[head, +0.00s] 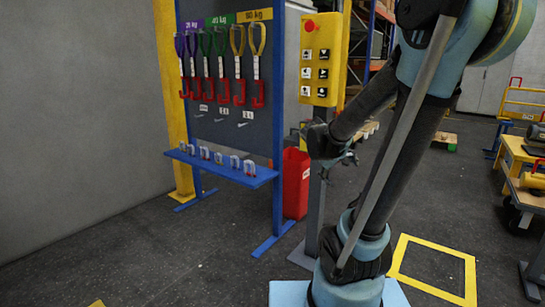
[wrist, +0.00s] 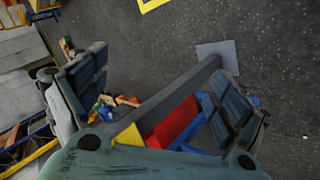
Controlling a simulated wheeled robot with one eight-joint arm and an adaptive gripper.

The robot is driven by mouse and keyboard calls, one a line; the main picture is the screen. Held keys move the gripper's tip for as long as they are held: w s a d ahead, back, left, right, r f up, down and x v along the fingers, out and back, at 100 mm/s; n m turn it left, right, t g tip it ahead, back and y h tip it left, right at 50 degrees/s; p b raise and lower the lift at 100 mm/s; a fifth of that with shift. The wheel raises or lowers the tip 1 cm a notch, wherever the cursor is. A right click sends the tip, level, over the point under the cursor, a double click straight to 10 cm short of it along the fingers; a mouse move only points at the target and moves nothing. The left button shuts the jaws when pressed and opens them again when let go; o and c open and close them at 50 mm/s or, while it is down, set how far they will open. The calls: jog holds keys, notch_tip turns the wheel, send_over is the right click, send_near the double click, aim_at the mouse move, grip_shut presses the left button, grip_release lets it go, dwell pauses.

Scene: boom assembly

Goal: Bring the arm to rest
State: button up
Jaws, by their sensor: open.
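My arm (head: 400,130) stands at the right of the head view, bent, with its forearm slanting down to the left. My gripper (head: 343,160) hangs at the forearm's end, near the grey post under the yellow control box. In the wrist view my gripper (wrist: 158,85) has its two fingers wide apart, with nothing held. The grey post (wrist: 165,98) shows between the fingers; whether it touches them I cannot tell.
The yellow control box (head: 320,60) has a red button and several keys. A red bin (head: 296,183) stands behind the post. A blue-framed rack (head: 240,110) holds slings and shackles. Carts (head: 525,150) stand at the right. A yellow floor square (head: 468,285) lies on open floor.

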jog(key=s+a+f+m+g+y, duration=0.1)
jog(key=s+a+f+y, duration=0.1)
jog(key=s, duration=0.5)
jog(key=s+a+f+m+g+y, duration=0.1)
jog(key=s+a+f+y, duration=0.1)
jog(key=s, duration=0.5)
jog(key=s+a+f+m+g+y, duration=0.1)
jog(key=s+a+f+y, duration=0.1)
jog(key=s, duration=0.6)
jog(key=shift+a+f+m+y, duration=0.3)
jog(key=shift+a+f, duration=0.15)
jog(key=shift+f, duration=0.4)
